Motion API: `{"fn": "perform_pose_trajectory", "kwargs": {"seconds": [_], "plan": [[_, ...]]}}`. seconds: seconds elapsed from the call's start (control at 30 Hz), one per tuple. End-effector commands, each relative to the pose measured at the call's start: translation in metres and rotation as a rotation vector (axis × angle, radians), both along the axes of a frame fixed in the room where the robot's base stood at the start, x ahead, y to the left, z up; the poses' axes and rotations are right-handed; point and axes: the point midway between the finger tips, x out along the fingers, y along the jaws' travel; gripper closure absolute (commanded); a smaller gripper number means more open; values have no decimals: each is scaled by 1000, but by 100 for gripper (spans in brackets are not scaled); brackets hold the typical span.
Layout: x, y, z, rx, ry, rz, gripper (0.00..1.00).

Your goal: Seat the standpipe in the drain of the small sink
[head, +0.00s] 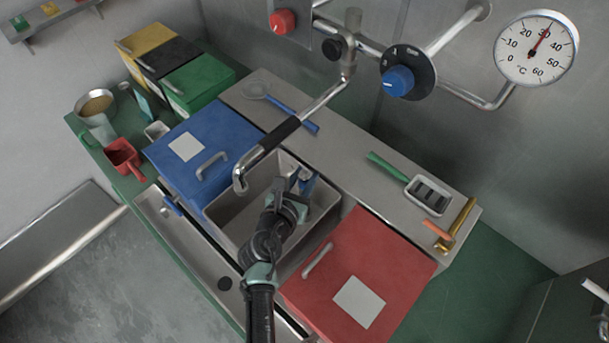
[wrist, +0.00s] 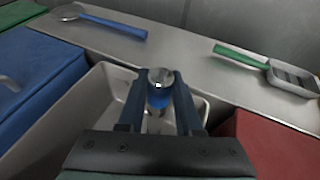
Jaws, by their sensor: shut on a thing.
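The small sink (head: 236,221) is a grey basin between the blue and red lidded boxes; its pale wall also shows in the wrist view (wrist: 98,98). My gripper (head: 300,184) is over the sink. In the wrist view my gripper (wrist: 160,108) is shut on an upright tube with a silvery, hollow top and a blue band, seemingly the standpipe (wrist: 161,78). A bit of blue shows at the fingers in the head view. The drain is hidden by my arm and gripper, and the pipe's lower end is out of sight. I cannot tell whether it touches the sink floor.
A black-sleeved swivel spout (head: 272,138) reaches over the sink's left side, near my gripper. The blue box (head: 212,142) and red box (head: 375,255) flank the sink.

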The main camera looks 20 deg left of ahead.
Motion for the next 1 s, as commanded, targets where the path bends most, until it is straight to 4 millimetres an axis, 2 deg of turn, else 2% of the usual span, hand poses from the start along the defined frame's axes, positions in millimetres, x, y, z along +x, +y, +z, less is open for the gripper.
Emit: {"fn": "perform_pose_trajectory", "kwargs": {"seconds": [0.43, 1.0], "plan": [[0, 0, 0, 0, -2, 1, 100], [1, 0, -13, -1, -2, 0, 100]]}}
